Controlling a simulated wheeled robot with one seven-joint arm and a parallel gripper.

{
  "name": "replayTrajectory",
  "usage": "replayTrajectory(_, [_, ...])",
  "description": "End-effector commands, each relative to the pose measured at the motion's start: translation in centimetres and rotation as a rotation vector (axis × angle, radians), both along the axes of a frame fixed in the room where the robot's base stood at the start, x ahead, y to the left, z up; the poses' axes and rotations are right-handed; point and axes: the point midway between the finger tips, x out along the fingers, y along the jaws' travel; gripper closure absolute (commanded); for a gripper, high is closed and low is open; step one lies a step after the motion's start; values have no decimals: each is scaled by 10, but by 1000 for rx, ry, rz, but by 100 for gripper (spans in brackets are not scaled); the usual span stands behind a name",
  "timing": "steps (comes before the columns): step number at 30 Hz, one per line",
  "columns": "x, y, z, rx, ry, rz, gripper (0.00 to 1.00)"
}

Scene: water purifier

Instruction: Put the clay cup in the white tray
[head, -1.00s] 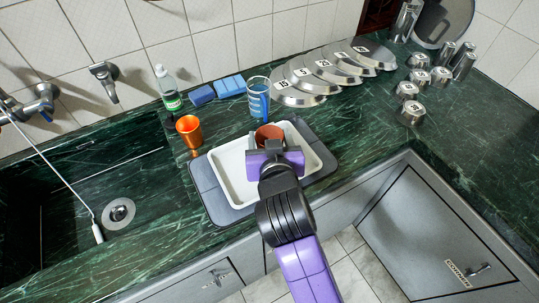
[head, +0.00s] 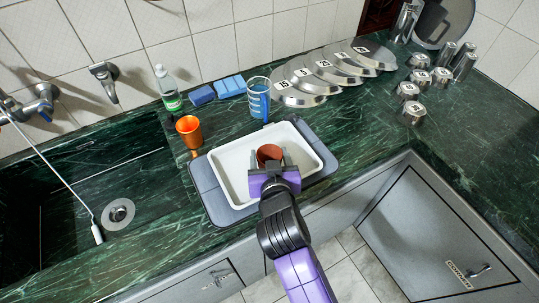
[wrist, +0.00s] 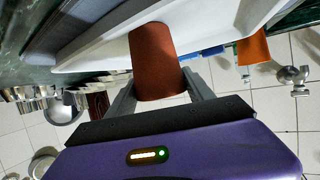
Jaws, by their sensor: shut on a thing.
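The clay cup (head: 269,153) is reddish brown and sits between the two fingers of my gripper (head: 271,160), over the inside of the white tray (head: 229,168) in the head view. My gripper is shut on it. In the wrist view the clay cup (wrist: 157,55) shows between the grey fingers, with the white tray (wrist: 100,50) behind it. I cannot tell whether the cup's base touches the tray floor. My gripper hides part of the tray's front side.
The tray stands on a dark grey mat (head: 207,190) on the green counter. An orange cup (head: 189,132), a bottle (head: 168,88), blue sponges (head: 231,86) and a blue patterned cup (head: 258,98) stand behind. Metal lids (head: 297,93) lie at the back right. The sink (head: 120,212) is left.

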Motion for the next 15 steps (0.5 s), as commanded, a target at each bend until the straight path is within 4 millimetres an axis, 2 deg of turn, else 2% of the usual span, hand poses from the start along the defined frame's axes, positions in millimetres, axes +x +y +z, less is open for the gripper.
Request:
replayTrajectory(1, [0,0,-2,0,0,0,37])
replayTrajectory(4, [0,0,-1,0,0,0,18])
replayTrajectory(15, [0,0,2,0,0,0,18])
